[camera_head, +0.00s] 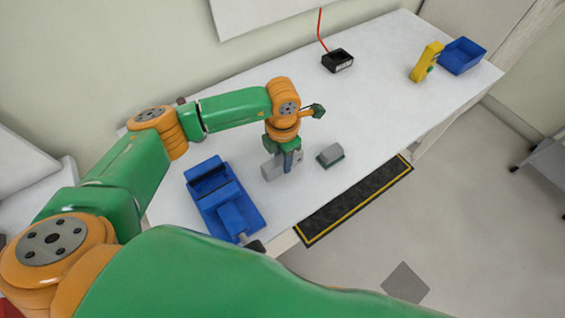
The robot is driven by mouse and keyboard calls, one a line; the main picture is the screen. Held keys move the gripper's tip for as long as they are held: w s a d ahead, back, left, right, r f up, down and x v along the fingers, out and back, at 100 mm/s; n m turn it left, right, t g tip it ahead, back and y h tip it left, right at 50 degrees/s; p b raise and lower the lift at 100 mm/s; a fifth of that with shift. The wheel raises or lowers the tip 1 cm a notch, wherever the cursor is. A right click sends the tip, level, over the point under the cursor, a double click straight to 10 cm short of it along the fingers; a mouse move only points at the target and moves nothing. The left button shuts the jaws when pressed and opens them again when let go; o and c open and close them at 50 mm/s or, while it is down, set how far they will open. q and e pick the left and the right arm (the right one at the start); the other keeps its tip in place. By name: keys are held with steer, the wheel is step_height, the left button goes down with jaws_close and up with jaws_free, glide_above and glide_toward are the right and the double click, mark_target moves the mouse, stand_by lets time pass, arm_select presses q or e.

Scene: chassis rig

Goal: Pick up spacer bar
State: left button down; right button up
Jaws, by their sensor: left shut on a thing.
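A light grey bar (271,169), which I take to be the spacer bar, is at the near side of the white table, between a blue vise-like fixture and a small grey block. My left gripper (290,165) points down over the table and is shut on this bar. The fingers hide part of the bar, and I cannot tell whether it touches the table. My right gripper is not in view.
The blue fixture (228,205) stands left of the bar. The small grey block (330,155) with a green base lies close on the right. A black box (337,61) with a red cable, a yellow device (426,62) and a blue bin (462,56) stand farther back.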

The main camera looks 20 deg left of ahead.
arm_select(q)
steer(key=s+d+r+b, duration=0.2)
steer(key=d+r, duration=0.3)
steer(key=d, duration=0.1)
steer(key=s+d+r+b, duration=0.2)
steer(key=d+r+b, duration=0.1)
steer(key=d+r, duration=0.3)
steer(key=shift+d, duration=0.75)
steer(key=shift+r, duration=0.1)
steer(key=shift+a, duration=0.1)
